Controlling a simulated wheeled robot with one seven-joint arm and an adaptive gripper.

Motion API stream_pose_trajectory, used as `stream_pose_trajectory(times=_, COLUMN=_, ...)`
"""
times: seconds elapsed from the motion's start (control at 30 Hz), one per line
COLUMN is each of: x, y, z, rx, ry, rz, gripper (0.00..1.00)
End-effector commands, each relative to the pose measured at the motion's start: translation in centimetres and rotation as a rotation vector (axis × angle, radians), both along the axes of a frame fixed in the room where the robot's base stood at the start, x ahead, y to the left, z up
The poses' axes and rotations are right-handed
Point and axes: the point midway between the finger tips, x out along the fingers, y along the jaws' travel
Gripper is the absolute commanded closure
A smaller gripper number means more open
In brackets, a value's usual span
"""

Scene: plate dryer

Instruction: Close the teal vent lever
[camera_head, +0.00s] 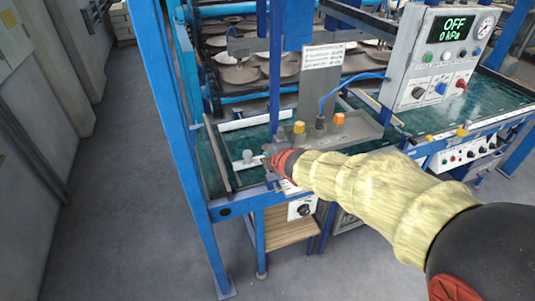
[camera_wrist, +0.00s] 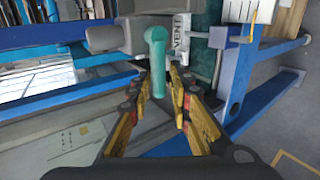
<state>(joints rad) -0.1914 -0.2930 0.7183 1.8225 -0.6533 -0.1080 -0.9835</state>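The teal vent lever (camera_wrist: 158,60) shows in the wrist view. Its rounded top is at the grey valve body, and its handle points down the picture toward my gripper. A white label (camera_wrist: 182,36) reading VENT is just right of it. My gripper (camera_wrist: 157,78) is open, with one finger on each side of the lever handle. Gaps seem to show between the fingers and the handle, but contact is hard to tell. In the head view my gripper (camera_head: 272,160) is at the front edge of the teal table, and the lever cannot be made out there.
A control box (camera_head: 440,57) with a display reading OFF and 0 kPa stands at the right. A grey panel with orange knobs (camera_head: 299,128) is close behind my gripper. A blue upright post (camera_head: 171,110) is to the left. Open floor (camera_head: 120,200) lies left of the machine.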

Motion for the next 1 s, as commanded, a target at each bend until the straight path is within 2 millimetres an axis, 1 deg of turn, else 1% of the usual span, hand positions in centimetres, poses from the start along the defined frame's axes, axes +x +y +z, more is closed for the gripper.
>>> stream_pose_trajectory(times=0.03, x=0.0, y=0.0, z=0.0, rx=0.0, ry=0.0, rz=0.0, gripper=0.75)
stream_pose_trajectory(times=0.1, x=0.0, y=0.0, z=0.0, rx=0.001, ry=0.0, rz=-0.001, gripper=0.71)
stream_pose_trajectory(times=0.47, x=-0.2, y=-0.1, z=0.3, rx=0.001, ry=-0.001, rz=-0.001, gripper=0.71)
stream_pose_trajectory(times=0.57, x=-0.9, y=-0.3, z=0.8, rx=0.002, ry=-0.002, rz=-0.002, gripper=0.71)
stream_pose_trajectory(times=0.9, x=-5.0, y=-1.4, z=3.5, rx=0.0, ry=-0.002, rz=-0.001, gripper=0.71)
stream_pose_trajectory(times=1.0, x=-5.8, y=-1.6, z=4.1, rx=0.0, ry=-0.001, rz=0.0, gripper=0.71)
